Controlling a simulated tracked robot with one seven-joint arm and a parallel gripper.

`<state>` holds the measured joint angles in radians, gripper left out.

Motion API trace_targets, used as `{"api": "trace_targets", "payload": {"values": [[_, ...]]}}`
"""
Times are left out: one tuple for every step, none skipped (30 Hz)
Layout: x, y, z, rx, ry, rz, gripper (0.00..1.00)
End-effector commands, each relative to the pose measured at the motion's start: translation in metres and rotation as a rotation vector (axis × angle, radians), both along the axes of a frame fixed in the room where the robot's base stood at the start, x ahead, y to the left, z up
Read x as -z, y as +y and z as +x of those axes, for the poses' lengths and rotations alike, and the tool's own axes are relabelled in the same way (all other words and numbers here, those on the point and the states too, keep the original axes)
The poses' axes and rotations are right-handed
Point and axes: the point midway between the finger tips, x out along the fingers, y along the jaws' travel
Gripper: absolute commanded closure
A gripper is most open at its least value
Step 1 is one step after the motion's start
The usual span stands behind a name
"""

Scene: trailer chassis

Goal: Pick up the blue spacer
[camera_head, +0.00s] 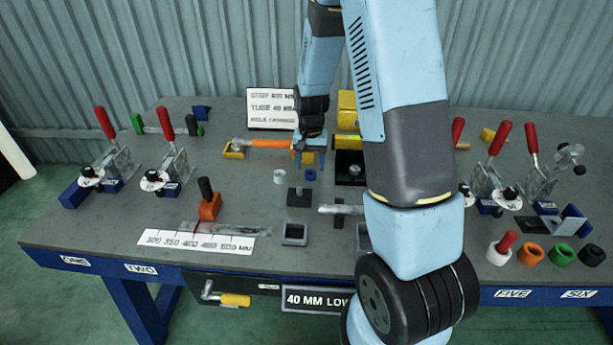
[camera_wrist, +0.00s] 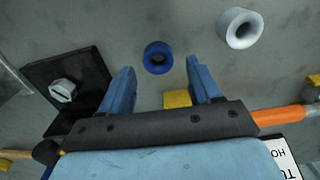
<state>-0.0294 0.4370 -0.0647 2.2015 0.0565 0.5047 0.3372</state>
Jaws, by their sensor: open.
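The blue spacer (camera_head: 311,175) is a short ring lying on the grey bench top, just in front of my gripper in the head view. In the wrist view the blue spacer (camera_wrist: 158,69) shows its dark hole, a little beyond the fingertips and between their lines. My gripper (camera_wrist: 160,72) is open and empty, with its two blue fingers on either side and apart from the ring. In the head view my gripper (camera_head: 308,157) hangs low over the bench, behind the spacer. How high the tips are is hard to tell.
A white spacer (camera_wrist: 239,28) lies close to the blue one. A dark plate with a bolt (camera_wrist: 63,90) is at the left in the wrist view. An orange-handled tool (camera_head: 270,143) and a dark block with a post (camera_head: 300,195) are nearby. Red-handled clamps (camera_head: 105,123) stand farther off.

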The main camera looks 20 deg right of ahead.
Motion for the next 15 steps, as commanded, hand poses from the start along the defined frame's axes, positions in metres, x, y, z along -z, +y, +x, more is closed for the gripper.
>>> {"api": "trace_targets", "payload": {"values": [[0.008, -0.001, 0.0, 0.001, 0.003, 0.0, 0.37], [0.011, -0.001, 0.0, 0.0, 0.003, 0.0, 0.37], [0.016, -0.001, 0.0, 0.0, 0.003, 0.0, 0.37], [0.019, -0.001, 0.0, 0.0, 0.002, 0.0, 0.37], [0.022, 0.0, 0.0, 0.0, 0.002, 0.0, 0.37], [0.025, 0.0, 0.0, 0.0, 0.001, -0.001, 0.37], [0.026, 0.0, 0.0, 0.0, 0.001, -0.001, 0.37], [0.027, 0.0, 0.0, 0.0, 0.001, 0.0, 0.37], [0.028, 0.0, 0.0, 0.0, 0.0, 0.0, 0.37], [0.028, 0.0, 0.0, 0.0, 0.0, 0.0, 0.37], [0.029, 0.0, 0.0, 0.0, 0.0, 0.0, 0.37], [0.029, 0.0, 0.0, 0.0, 0.0, 0.0, 0.37], [0.028, 0.0, 0.0, 0.0, 0.0, 0.0, 0.37], [0.028, 0.0, 0.0, 0.0, 0.0, 0.0, 0.37], [0.028, 0.0, 0.0, 0.0, 0.0, 0.0, 0.37]]}}
